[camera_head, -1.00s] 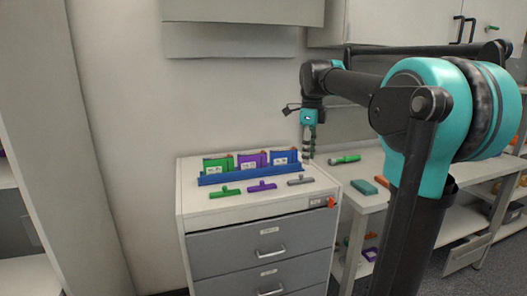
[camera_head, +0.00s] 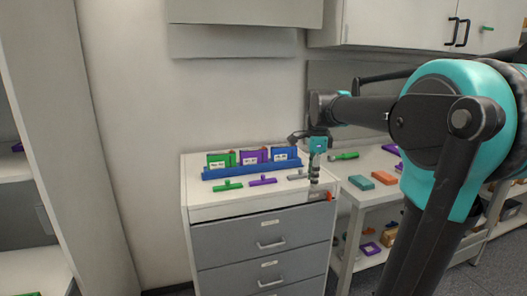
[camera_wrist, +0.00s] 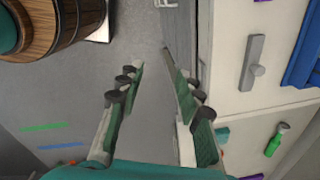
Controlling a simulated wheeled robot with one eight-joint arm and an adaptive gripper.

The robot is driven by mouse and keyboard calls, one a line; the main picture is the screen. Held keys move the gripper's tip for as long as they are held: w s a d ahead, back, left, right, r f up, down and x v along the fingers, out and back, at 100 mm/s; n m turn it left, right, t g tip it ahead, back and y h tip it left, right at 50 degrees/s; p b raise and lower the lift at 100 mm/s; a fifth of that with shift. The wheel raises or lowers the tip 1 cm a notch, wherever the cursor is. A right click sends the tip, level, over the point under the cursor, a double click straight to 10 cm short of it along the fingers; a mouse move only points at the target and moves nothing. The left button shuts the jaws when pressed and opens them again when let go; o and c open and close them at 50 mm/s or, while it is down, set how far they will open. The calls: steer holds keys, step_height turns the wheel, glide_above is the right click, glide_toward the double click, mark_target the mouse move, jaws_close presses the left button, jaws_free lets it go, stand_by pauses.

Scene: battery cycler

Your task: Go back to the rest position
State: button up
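My gripper (camera_head: 314,181) hangs pointing down at the right front corner of the grey drawer cabinet (camera_head: 190,212). In the wrist view, my gripper (camera_wrist: 153,64) has its two dark green fingers spread apart with nothing between them. Beyond the gap are the grey floor and the cabinet's edge. In the head view the fingertips overlap the cabinet's front corner, and I cannot tell whether they touch it. My arm reaches in from the right.
A blue rack (camera_head: 222,172) holds green, purple and blue packs on the cabinet. Green (camera_head: 227,185), purple (camera_head: 263,181) and grey (camera_head: 297,176) T-shaped pieces lie before it. A side table (camera_head: 352,191) carries small blocks. A wooden barrel (camera_wrist: 60,30) shows in the wrist view.

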steer(key=s+d+f+n+t, duration=0.1)
steer(key=s+f+n, duration=0.8)
steer(key=f, duration=0.3)
steer(key=s+d+f+n+t, duration=0.2)
steer(key=s+f+n, duration=0.7)
steer(key=f, duration=0.3)
steer(key=shift+s+f, duration=0.35)
steer(key=shift+s, duration=0.35)
steer(key=shift+a, duration=0.2)
